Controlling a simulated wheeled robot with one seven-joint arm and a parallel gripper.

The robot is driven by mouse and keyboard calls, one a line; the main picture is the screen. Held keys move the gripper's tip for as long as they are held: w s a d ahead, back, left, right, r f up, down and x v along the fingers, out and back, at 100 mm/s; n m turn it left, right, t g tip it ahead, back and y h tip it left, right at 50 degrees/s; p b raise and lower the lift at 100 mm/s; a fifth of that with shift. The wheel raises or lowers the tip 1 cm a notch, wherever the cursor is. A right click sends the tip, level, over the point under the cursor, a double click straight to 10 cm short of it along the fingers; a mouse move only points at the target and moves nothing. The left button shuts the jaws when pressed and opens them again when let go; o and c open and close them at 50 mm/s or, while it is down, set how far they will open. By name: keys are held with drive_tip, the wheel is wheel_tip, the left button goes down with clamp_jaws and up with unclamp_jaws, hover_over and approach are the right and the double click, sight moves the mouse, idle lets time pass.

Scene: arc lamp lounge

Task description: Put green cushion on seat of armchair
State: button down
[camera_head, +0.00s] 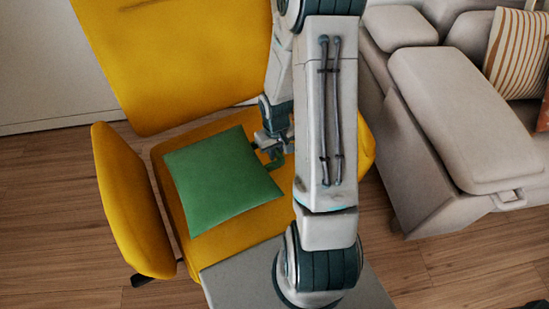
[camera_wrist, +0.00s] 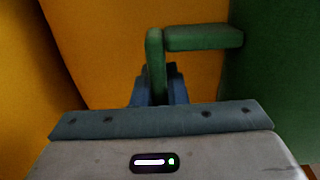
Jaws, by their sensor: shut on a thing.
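The green cushion (camera_head: 220,180) is a square pillow over the seat of the yellow armchair (camera_head: 184,55). I cannot tell whether it rests on the seat or is held just above it. A green handle sticks out from the cushion's right side. My gripper (camera_head: 272,148) is shut on this handle. In the wrist view the handle (camera_wrist: 203,38) runs from the jaws (camera_wrist: 157,80) to the green cushion (camera_wrist: 277,90) at the right. Yellow upholstery (camera_wrist: 105,45) fills the background. My arm hides part of the armchair's right side.
The armchair's left armrest (camera_head: 130,200) stands beside the cushion and its backrest rises behind. A beige sofa (camera_head: 450,115) with a striped pillow (camera_head: 516,52) is at the right. Wooden floor (camera_head: 50,220) is clear at the left.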

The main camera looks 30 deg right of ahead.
drive_tip(key=shift+f+b, duration=0.85)
drive_tip(key=shift+f, duration=0.55)
drive_tip(key=shift+f, duration=0.15)
drive_tip(key=c, duration=1.5)
unclamp_jaws()
drive_tip(key=shift+o, duration=0.2)
wheel_tip(320, 180, up, 12)
drive_tip(key=p, duration=0.4)
drive_tip(key=shift+r, duration=0.25)
drive_tip(key=s+a+r, duration=0.4)
drive_tip(key=s+r, duration=0.2)
drive_tip(key=r, duration=0.2)
drive_tip(key=s+a+r+t, duration=0.1)
drive_tip(key=s+a+r, duration=0.4)
drive_tip(key=r, duration=0.3)
drive_tip(key=shift+s, duration=0.75)
